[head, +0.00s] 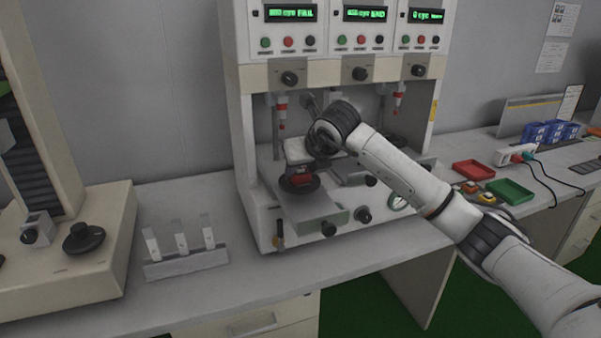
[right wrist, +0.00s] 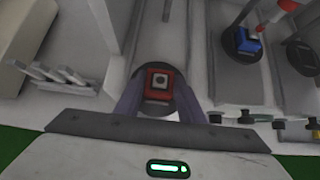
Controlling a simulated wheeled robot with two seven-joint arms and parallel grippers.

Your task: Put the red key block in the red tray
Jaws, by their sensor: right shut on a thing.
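The red key block (right wrist: 160,82) shows in the right wrist view between the fingers of my right gripper (right wrist: 160,103), which is shut on it. The block is over a dark round holder on the machine's left station; I cannot tell whether it still touches the holder. The red tray (head: 473,170) lies on the bench to the right of the machine and looks empty. My left gripper is not in view.
A green tray (head: 510,191) lies beside the red one, with small red and yellow blocks (head: 470,187) in front. A blue block (right wrist: 243,42) sits on the neighbouring station. A rack with white strips (head: 186,262) stands left of the machine (head: 247,130). Blue bins (head: 551,132) stand at the far right.

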